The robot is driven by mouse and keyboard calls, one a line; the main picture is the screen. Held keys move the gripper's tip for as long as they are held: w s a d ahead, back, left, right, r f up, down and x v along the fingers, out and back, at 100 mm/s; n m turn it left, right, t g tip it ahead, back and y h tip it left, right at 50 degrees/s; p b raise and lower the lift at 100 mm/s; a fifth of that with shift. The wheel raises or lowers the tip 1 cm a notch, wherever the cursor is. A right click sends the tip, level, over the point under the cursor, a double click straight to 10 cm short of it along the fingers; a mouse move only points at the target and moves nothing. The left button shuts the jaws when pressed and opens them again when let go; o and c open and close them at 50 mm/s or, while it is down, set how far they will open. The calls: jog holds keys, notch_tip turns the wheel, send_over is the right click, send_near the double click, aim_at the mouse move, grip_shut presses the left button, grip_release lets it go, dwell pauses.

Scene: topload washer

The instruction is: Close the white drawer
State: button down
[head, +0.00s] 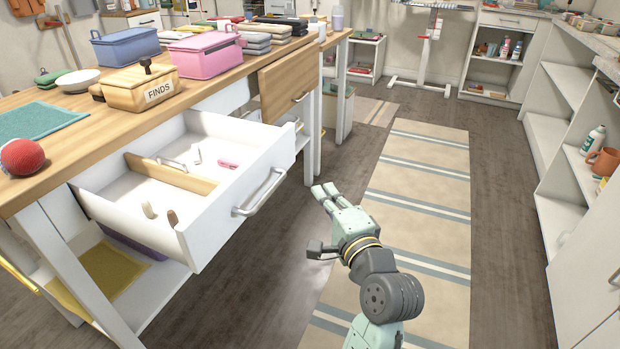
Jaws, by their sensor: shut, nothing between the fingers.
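The white drawer (245,169) is pulled well out from under the wooden table on the left. It has a grey bar handle (262,194) on its front. Inside it are a wooden divider (172,175), a pink item (228,164) and a few small pale items. My gripper (325,190) is shut and empty. It is in front of the drawer, to the right of the handle and apart from it, above the floor near the striped rug.
The wooden table (115,143) carries a red ball (21,157), a FINDS box (139,87), a pink box (207,54) and a blue box (125,46). A second, wood-fronted drawer (288,80) is beyond. White shelves (560,135) stand at right. The striped rug (425,195) is clear.

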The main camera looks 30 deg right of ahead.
aim_at(190, 150)
jog(key=shift+w+a+p, duration=0.25)
jog(key=shift+w+p, duration=0.05)
jog(key=shift+w, duration=1.65)
jog(key=shift+w+a+p, duration=0.25)
jog(key=shift+w+p, duration=0.05)
jog(key=shift+w, duration=1.6)
jog(key=shift+w+a+p, duration=0.25)
jog(key=shift+w+p, duration=0.05)
jog(key=shift+w, duration=1.65)
jog(key=w+a+p, duration=0.2)
jog(key=w+a, duration=0.4)
jog(key=w, duration=0.2)
jog(key=w+a+p, duration=0.2)
jog(key=w+a, duration=0.4)
jog(key=w, duration=0.2)
jog(key=w+a+p, duration=0.3)
jog(key=w+a, duration=0.4)
jog(key=w, duration=0.1)
